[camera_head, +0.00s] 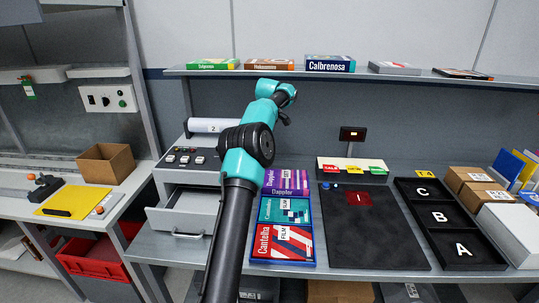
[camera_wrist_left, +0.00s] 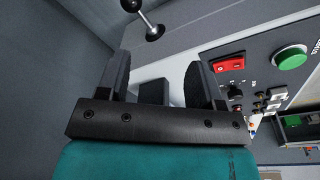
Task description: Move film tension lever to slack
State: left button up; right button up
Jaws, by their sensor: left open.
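A lever (camera_wrist_left: 143,18) with a thin metal rod and black ends shows at the top of the left wrist view. It stands on a grey panel, beyond my fingertips and apart from them. I cannot tell its setting. My left gripper (camera_wrist_left: 158,64) is open with nothing between its fingers. In the head view my arm rises through the middle, and only a small dark part of the gripper (camera_head: 285,118) shows at its far end. The lever is not clear in the head view. My right gripper is not in view.
A red switch (camera_wrist_left: 230,64) and a green button (camera_wrist_left: 292,55) sit right of the fingers. In the head view, a machine with a white roll (camera_head: 207,125) and an open drawer (camera_head: 188,212) stands left of the arm.

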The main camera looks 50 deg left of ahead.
pick_arm(q)
jog(key=w+d+f+n+y, duration=0.2)
jog(key=d+f+n+y, duration=0.1)
jog(key=n, duration=0.6)
jog(key=w+d+f+n+g+y, duration=0.1)
jog(key=w+d+f+n+y, duration=0.1)
jog(key=d+n+y, duration=0.3)
jog(key=w+d+f+n+y, duration=0.2)
jog(key=d+f+n+y, duration=0.2)
jog(key=n, duration=1)
jog(key=shift+w+d+f+g+y, duration=0.1)
jog(key=shift+d+f+g+y, duration=0.05)
jog(key=shift+d, duration=0.4)
jog(key=shift+w+d+f+g+y, duration=0.1)
jog(key=shift+d+y, duration=0.1)
jog(key=shift+d, duration=0.3)
jog(key=shift+w+d+f+g+y, duration=0.1)
jog(key=shift+d+f+g+y, duration=0.05)
jog(key=shift+d, duration=0.4)
jog(key=shift+a, duration=0.1)
jog(key=x, duration=1.7)
jog(key=shift+a, duration=0.15)
